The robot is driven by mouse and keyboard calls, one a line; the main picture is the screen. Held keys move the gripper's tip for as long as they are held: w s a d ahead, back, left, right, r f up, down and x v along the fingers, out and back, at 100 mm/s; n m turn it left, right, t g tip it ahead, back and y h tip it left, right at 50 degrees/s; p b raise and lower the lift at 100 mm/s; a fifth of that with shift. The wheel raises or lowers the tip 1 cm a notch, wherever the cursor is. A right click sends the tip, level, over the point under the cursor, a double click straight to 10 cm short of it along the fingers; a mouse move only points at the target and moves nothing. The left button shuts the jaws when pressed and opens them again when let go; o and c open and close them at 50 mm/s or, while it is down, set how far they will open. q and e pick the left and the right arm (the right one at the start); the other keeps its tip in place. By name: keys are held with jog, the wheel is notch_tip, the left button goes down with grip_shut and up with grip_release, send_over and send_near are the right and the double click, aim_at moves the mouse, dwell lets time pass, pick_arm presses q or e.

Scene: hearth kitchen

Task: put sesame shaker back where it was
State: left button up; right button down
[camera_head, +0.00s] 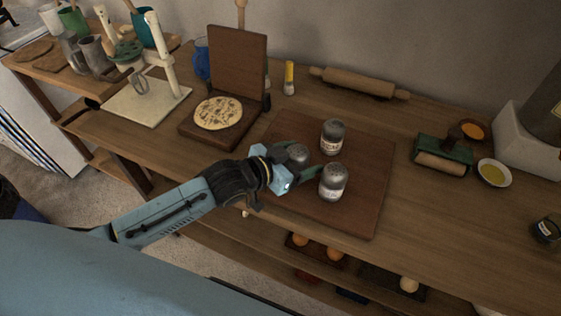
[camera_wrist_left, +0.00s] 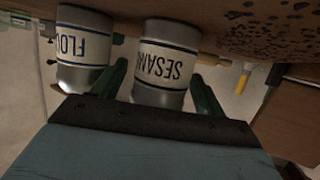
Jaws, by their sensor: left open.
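The sesame shaker (camera_head: 298,153) is a grey-topped shaker on the brown board (camera_head: 355,205); its label reads upside down in the left wrist view (camera_wrist_left: 163,65). My left gripper (camera_head: 301,161) is open, with its green fingers on either side of the shaker. The flour shaker (camera_head: 333,184) stands just right of the gripper; it also shows in the left wrist view (camera_wrist_left: 83,50), outside the fingers. My right gripper is out of view.
A rolling pin (camera_head: 360,83) lies at the back by the wall. A wooden press with a flatbread (camera_head: 218,113) stands left of the board. A green roller tool (camera_head: 442,155) and a yellow-filled bowl (camera_head: 494,173) are at right. The board's front right is clear.

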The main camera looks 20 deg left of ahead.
pick_arm(q)
jog(key=p+v, duration=0.1)
jog(key=v, duration=1)
jog(key=shift+s, duration=0.15)
